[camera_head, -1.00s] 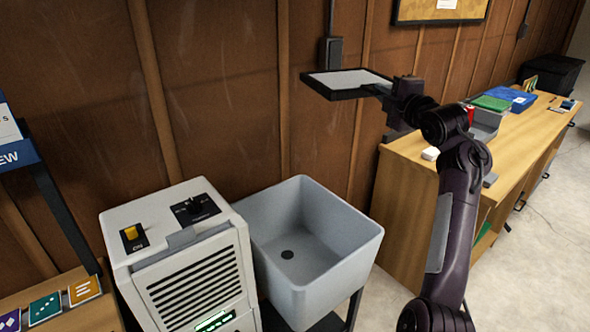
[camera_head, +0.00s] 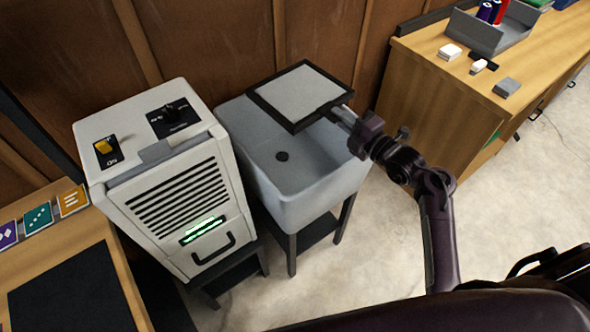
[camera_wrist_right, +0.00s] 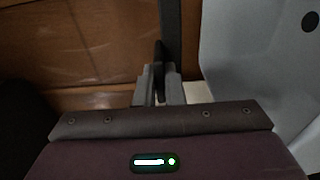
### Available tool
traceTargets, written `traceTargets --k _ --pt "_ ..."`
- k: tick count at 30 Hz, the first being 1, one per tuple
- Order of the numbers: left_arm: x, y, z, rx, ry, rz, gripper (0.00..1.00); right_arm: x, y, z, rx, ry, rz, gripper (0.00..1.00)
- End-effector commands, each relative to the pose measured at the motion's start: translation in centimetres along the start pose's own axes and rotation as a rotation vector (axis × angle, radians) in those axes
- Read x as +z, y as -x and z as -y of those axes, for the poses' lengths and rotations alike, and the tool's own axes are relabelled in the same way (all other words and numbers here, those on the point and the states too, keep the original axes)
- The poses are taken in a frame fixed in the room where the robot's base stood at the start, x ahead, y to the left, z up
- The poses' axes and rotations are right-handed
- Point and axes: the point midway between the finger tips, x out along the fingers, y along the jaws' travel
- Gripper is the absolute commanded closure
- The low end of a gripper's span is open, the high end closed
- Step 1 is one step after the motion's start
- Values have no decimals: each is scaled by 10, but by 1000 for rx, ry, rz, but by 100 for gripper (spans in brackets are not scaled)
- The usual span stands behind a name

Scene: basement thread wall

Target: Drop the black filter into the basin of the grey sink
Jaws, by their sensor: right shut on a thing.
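The black filter (camera_head: 301,95), a flat square black frame with a pale grey panel, is held over the back right part of the grey sink (camera_head: 331,186). My right gripper (camera_head: 346,114) is shut on the filter's near right edge; the filter looks roughly level and, as far as I can tell, clear of the sink. In the right wrist view the jaws (camera_wrist_right: 160,88) grip the thin dark edge of the filter, and the sink's wall and drain show at the right. The basin's drain is visible and its floor looks empty. My left gripper is not in view.
A white dehumidifier-like machine (camera_head: 170,185) stands close to the sink's left side. A wooden bench (camera_head: 425,85) with a grey tray (camera_head: 487,30) and small blocks is at the right. The wooden wall runs behind the sink.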

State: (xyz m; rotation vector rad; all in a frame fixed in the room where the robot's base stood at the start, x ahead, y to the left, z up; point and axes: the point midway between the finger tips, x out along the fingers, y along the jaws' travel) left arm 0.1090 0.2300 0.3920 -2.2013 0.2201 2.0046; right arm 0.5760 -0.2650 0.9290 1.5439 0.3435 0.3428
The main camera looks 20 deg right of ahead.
Motion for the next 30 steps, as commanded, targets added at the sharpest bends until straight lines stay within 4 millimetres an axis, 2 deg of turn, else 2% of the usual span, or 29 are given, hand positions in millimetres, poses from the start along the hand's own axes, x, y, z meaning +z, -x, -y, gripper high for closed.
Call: traceTargets --k 6,12,25,26,30 --pt "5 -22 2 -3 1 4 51 0 0 30 1 -3 2 100" --pt "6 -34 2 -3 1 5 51 1 0 48 1 -2 2 100" --pt "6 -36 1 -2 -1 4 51 1 0 54 0 0 2 100" --pt "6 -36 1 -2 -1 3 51 1 0 54 0 0 2 89" --pt "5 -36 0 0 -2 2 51 1 0 54 0 0 2 70"
